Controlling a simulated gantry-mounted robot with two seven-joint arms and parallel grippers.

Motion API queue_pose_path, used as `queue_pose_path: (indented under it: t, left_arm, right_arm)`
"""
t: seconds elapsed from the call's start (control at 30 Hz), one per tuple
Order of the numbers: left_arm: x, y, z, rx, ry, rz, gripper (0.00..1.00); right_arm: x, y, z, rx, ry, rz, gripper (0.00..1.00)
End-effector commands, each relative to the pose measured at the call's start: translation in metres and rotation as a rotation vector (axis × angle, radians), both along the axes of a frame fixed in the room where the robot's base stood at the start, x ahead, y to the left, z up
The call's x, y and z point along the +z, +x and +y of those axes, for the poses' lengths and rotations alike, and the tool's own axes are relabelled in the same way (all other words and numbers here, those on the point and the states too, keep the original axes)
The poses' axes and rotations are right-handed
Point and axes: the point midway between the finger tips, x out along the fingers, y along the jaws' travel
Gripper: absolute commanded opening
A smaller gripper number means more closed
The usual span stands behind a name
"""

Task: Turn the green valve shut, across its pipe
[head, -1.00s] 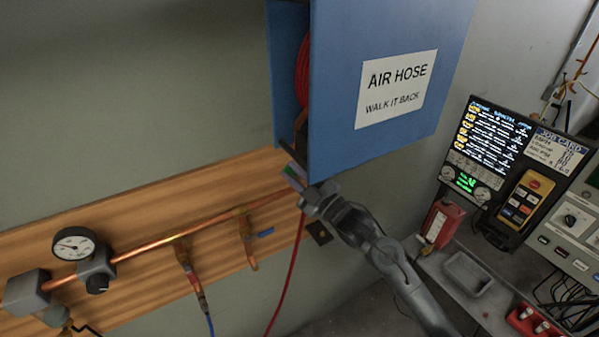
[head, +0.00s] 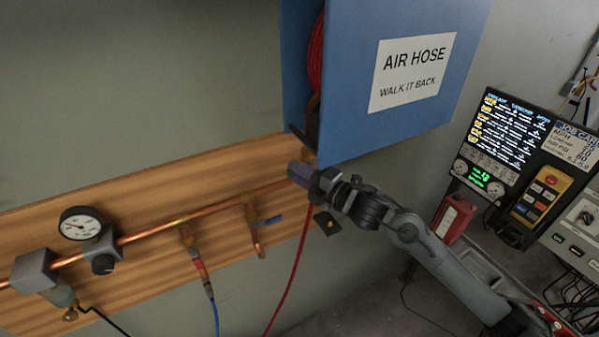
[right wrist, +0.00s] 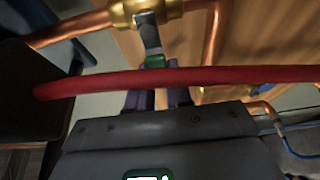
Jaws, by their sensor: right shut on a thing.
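In the right wrist view, the brass valve body (right wrist: 150,8) sits on the copper pipe (right wrist: 75,28). Its metal lever (right wrist: 152,38) runs from the body down to a green grip (right wrist: 156,62), at a steep angle to the pipe in this picture. My right gripper (right wrist: 157,92) is shut on the green handle, its fingers either side of it. A red hose crosses in front and hides part of the fingers. In the head view, my right gripper (head: 300,172) covers the valve at the pipe's right end, below the blue box. My left gripper is not in view.
The blue air hose box (head: 400,85) hangs just above my right gripper. The red hose (head: 291,270) hangs below it.

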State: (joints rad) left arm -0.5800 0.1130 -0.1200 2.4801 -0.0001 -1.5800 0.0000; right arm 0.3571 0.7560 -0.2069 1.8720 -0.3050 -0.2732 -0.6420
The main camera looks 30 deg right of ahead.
Motion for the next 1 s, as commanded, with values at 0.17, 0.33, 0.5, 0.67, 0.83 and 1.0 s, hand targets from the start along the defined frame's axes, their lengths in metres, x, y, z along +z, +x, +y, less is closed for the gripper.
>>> queue_pose_path:
  t: [0.17, 0.33, 0.5, 0.67, 0.83, 1.0]
  left_arm:
    - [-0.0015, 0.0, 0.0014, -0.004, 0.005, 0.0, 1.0]
    - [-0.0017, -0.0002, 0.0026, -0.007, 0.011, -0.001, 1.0]
    - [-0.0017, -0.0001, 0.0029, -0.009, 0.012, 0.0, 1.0]
    - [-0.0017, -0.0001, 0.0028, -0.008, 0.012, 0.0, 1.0]
    - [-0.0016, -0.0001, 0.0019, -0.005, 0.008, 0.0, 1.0]
    - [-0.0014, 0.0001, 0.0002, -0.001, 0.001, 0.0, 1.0]
  right_arm:
    - [-0.003, 0.0001, 0.0002, 0.0, -0.032, 0.004, 0.0]
    - [-0.0033, 0.0001, 0.0002, 0.0, -0.039, 0.004, 0.0]
    - [-0.0034, 0.0001, 0.0002, 0.0, -0.039, 0.004, 0.0]
    - [-0.0035, 0.0001, 0.0002, 0.0, -0.039, 0.004, 0.3]
    - [-0.0028, 0.0001, 0.0002, 0.0, -0.037, 0.003, 0.46]
    - [-0.0023, 0.0, 0.0001, 0.0, -0.036, 0.002, 0.46]
